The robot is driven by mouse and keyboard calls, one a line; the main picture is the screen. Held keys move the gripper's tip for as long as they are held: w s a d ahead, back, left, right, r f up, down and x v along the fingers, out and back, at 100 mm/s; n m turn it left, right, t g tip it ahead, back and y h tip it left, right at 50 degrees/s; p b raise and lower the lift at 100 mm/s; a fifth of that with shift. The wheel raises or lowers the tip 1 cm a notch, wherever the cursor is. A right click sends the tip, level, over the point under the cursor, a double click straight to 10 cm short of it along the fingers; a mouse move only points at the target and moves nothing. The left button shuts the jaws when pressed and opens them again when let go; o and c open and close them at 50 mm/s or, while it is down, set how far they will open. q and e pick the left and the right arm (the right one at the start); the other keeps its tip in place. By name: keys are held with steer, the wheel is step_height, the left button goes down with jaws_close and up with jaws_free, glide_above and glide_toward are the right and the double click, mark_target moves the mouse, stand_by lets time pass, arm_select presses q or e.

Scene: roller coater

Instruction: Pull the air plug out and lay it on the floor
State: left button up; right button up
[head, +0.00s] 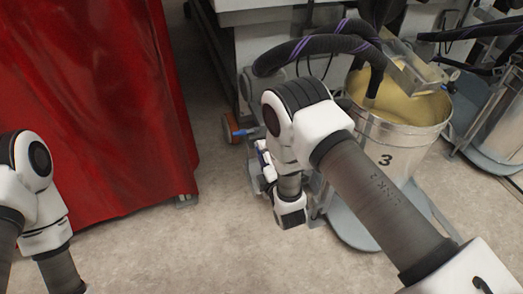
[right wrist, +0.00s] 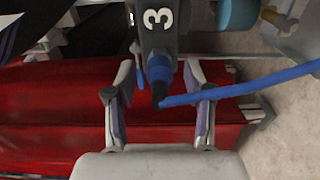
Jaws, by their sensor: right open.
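My right gripper (right wrist: 160,88) is open, with one finger on each side of the plug and a visible gap to each. In the head view my right gripper (head: 264,160) is partly hidden by my wrist, beside a small blue piece (head: 243,132). My left gripper is out of view; only left arm links show.
A red curtain (head: 95,110) hangs at the left. A metal drum marked 3 (head: 410,135) stands on a grey wheeled base at the right, with a black hose (head: 315,45) above. Bare floor (head: 190,250) lies in front.

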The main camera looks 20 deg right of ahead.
stand_by(0.3)
steer(key=shift+c, duration=0.3)
jaws_close()
steer(key=s+p, duration=0.2)
steer(key=s, duration=0.4)
stand_by(0.9)
steer(key=shift+d+p, duration=0.1)
steer(key=shift+p, duration=0.2)
steer(key=s+p, duration=0.1)
steer(key=s, duration=0.2)
stand_by(0.3)
